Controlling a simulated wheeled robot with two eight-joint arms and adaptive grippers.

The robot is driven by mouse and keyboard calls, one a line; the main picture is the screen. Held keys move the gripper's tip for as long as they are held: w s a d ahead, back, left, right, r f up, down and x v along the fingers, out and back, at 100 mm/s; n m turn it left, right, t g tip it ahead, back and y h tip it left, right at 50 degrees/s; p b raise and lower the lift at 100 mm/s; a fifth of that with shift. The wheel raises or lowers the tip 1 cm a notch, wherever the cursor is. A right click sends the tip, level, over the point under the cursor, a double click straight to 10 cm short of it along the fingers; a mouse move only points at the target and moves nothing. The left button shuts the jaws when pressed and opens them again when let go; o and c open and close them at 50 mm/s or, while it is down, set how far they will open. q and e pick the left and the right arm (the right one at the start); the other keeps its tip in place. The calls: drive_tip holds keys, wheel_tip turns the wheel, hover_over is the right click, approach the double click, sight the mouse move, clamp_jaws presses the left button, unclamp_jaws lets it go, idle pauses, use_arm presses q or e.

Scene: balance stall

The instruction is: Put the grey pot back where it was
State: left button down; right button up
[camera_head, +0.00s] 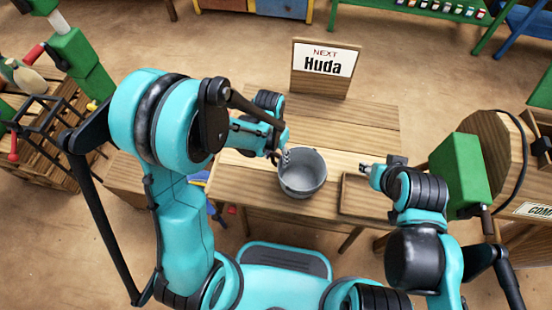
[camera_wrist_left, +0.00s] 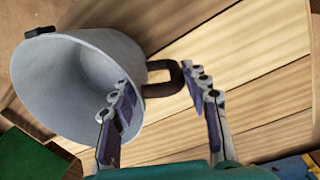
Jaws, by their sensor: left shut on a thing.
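The grey pot (camera_head: 303,178) is at the middle of the wooden table, near its front edge, with its open top facing up. I cannot tell whether it touches the table top. In the left wrist view the pot (camera_wrist_left: 75,85) shows its empty inside and a dark handle (camera_wrist_left: 165,80). My left gripper (camera_head: 284,154) is at the pot's upper left rim.
A sign reading "NEXT Huda" (camera_head: 325,62) stands at the back of the table (camera_head: 350,125). A low wooden tray or board (camera_head: 353,196) lies right of the pot, under my right gripper. A green block (camera_head: 460,172) is further right. The table's back middle is clear.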

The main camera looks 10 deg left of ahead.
use_arm(q)
drive_tip(key=shift+f, duration=0.35)
drive_tip(key=c, duration=0.8)
unclamp_jaws()
